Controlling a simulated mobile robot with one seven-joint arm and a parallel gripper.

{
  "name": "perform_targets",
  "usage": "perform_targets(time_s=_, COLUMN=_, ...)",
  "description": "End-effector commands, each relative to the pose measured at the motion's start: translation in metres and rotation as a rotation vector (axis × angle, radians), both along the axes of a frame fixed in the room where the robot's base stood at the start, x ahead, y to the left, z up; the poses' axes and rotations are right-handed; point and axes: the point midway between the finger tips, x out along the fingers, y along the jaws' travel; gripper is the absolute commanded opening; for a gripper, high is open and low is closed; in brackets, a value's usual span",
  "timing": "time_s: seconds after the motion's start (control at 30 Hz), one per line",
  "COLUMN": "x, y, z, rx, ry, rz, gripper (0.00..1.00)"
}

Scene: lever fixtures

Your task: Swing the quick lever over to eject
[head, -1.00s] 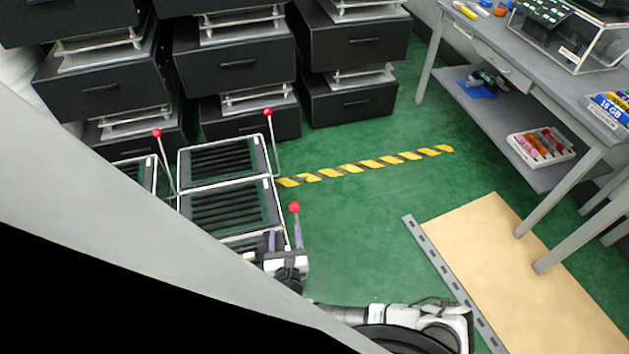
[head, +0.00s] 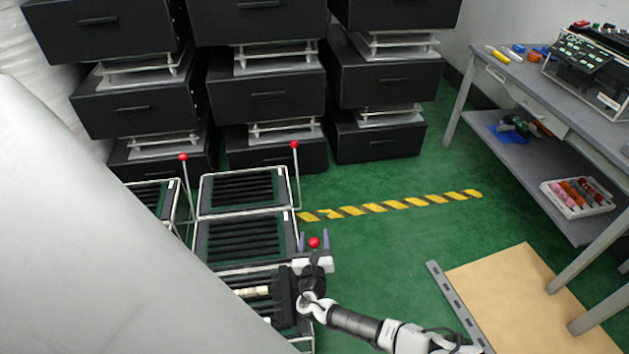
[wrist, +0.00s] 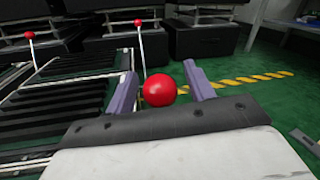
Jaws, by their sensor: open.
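Several levers with red ball knobs stand on the black slatted racks. The nearest knob (head: 314,243) shows just at my gripper (head: 315,241). In the wrist view this red knob (wrist: 159,90) sits between the two purple fingers of my gripper (wrist: 160,85), apart from both. The gripper is open. The rod under this knob is hidden by the gripper. Two other levers stand farther back, with a red knob (head: 294,145) at the rack's far right corner and a red knob (head: 183,157) to its left. I see no readable label for quick or eject.
Slatted racks (head: 243,190) lie left of my gripper. Stacked black cabinets (head: 265,95) stand behind. Green floor with a yellow-black stripe (head: 390,206) is free to the right. A grey workbench (head: 540,90) and a tan mat (head: 530,300) are farther right.

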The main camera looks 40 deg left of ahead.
Motion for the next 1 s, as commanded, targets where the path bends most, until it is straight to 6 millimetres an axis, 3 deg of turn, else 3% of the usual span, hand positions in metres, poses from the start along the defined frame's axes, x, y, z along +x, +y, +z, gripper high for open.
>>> perform_targets(time_s=0.4, x=0.0067, y=0.005, z=0.0004, rx=0.0, ry=0.001, rz=0.0, gripper=0.52)
perform_targets(time_s=0.8, x=0.0065, y=0.0048, z=0.0004, rx=0.001, ry=0.0, rz=-0.001, gripper=0.0)
perform_targets(time_s=1.0, x=0.0062, y=0.0052, z=0.0004, rx=0.002, ry=0.0, rz=-0.001, gripper=0.0)
